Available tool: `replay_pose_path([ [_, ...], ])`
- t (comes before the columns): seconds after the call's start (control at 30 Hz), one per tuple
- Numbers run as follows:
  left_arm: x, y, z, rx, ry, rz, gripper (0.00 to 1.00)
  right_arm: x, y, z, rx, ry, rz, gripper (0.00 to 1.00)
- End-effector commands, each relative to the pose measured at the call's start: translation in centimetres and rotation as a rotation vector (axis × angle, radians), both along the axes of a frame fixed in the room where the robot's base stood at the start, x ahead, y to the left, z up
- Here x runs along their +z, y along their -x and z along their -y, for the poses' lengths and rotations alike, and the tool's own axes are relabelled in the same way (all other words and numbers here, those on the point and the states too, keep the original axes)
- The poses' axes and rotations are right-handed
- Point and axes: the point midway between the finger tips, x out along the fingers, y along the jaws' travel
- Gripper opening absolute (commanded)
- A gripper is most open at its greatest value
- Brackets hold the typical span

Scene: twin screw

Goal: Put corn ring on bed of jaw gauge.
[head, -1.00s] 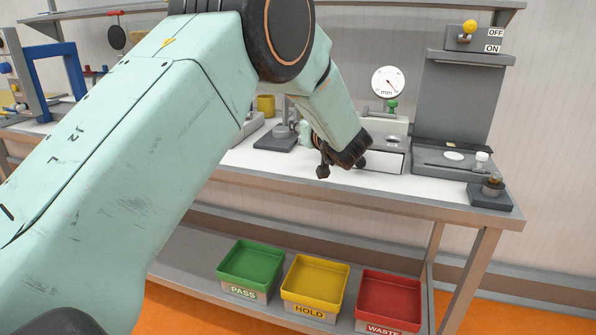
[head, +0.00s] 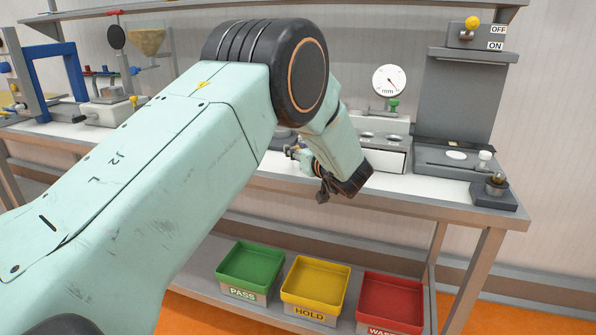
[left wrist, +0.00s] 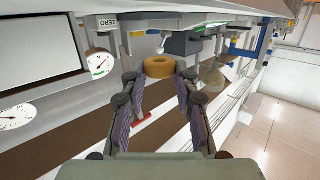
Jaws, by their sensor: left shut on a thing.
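The corn ring (left wrist: 160,67) is a thick orange-yellow ring between the fingertips of my left gripper (left wrist: 158,78) in the left wrist view. The gripper is shut on it and holds it clear of my palm. In the head view my left gripper (head: 299,153) is partly hidden by my own wrist, at the bench's front edge, and I cannot make out the ring there. A round dial marked mm (head: 388,81) stands above a white block with round openings (head: 383,138); I cannot tell whether this is the jaw gauge. My right gripper is not in view.
Green (head: 249,262), yellow (head: 315,283) and red (head: 390,300) trays stand on the lower shelf. A grey stand (head: 460,160) with a white disc is at the bench's right. A blue frame (head: 55,75) stands at left. My forearm hides the bench's middle.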

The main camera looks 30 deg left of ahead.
Motion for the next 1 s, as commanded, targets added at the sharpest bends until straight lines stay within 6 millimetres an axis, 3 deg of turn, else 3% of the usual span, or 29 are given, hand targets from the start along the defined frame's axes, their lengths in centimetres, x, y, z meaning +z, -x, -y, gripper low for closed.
replay_pose_path([
  [0.37, -4.6, 0.0, 0.0, 0.0, -0.002, 0.001, 0.21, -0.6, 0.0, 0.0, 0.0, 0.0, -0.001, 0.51],
  [0.8, -5.3, 0.0, 0.0, -0.001, -0.001, 0.002, 0.21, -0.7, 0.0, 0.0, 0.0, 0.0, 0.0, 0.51],
  [0.83, -5.2, 0.0, 0.0, -0.001, -0.001, 0.003, 0.32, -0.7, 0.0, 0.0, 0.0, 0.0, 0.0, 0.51],
  [1.0, -5.2, 0.0, 0.0, -0.001, -0.001, 0.003, 0.47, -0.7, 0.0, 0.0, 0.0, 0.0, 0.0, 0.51],
])
